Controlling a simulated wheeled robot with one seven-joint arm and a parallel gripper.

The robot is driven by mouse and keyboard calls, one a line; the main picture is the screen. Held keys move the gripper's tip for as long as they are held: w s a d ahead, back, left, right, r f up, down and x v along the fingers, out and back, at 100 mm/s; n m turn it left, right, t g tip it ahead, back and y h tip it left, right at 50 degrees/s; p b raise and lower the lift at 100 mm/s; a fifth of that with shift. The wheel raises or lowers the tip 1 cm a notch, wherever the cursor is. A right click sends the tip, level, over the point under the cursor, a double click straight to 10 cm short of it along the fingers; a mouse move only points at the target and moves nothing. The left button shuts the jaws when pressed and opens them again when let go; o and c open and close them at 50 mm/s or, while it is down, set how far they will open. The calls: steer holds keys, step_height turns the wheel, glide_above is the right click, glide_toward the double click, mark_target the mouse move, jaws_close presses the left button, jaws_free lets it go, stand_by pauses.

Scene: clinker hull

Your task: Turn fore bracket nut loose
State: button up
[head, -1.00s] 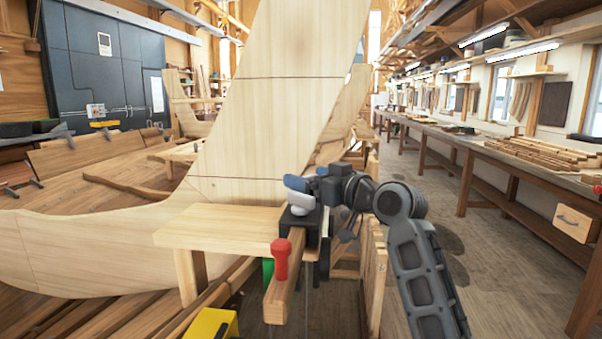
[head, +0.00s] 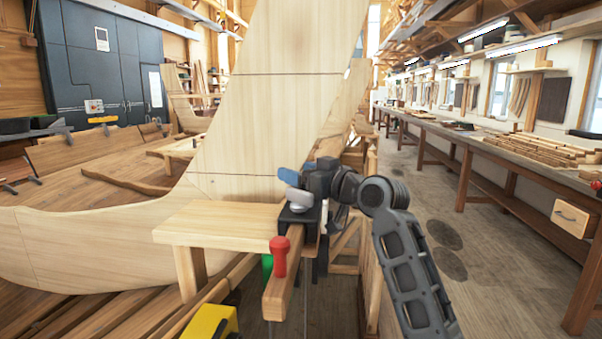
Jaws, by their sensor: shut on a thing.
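My gripper (head: 294,187) is at the top of a black bracket (head: 301,219), beside the tall pale wooden stem. One finger looks blue and the other light grey. The fore bracket nut (head: 300,208) is a small grey metal piece on top of the bracket, partly covered by the fingers. My gripper is shut on it, though the fingertips hide the exact contact. The bracket sits on a wooden beam (head: 279,297) with a red-handled peg (head: 280,256) near its front end.
A pale wooden board (head: 215,226) on a leg stands left of the bracket. A yellow object (head: 209,323) and a green piece (head: 267,264) are below. A long workbench (head: 500,158) runs along the right wall, with open floor before it.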

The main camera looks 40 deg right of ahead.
steer(key=shift+c, duration=0.7)
steer(key=shift+f+n+y+b, duration=0.15)
steer(key=shift+n+y+b, duration=0.15)
steer(key=shift+y+b, duration=0.35)
steer(key=shift+f+b, duration=0.1)
steer(key=shift+b, duration=0.55)
steer(key=n+y+b, duration=0.2)
steer(key=y+b, duration=0.1)
steer(key=n+y+b, duration=0.1)
steer(key=y+b, duration=0.1)
steer(key=shift+a+g, duration=0.25)
steer(key=shift+g, duration=0.15)
steer(key=n+y+b, duration=0.1)
steer(key=n+g+y+b, duration=0.1)
steer(key=n+y+b, duration=0.1)
steer(key=shift+s+a+g+y, duration=0.1)
steer(key=shift+a+g+y, duration=0.15)
steer(key=shift+g, duration=0.15)
steer(key=shift+s+a+r+n+g+y+b, duration=0.15)
steer(key=shift+n+g+y+b, duration=0.35)
steer(key=shift+n+g+y, duration=0.3)
steer(key=shift+a+r+n+g+y+b, duration=0.1)
steer(key=shift+n+g+y+b, duration=0.45)
steer(key=shift+y, duration=0.45)
steer(key=shift+n+g, duration=0.25)
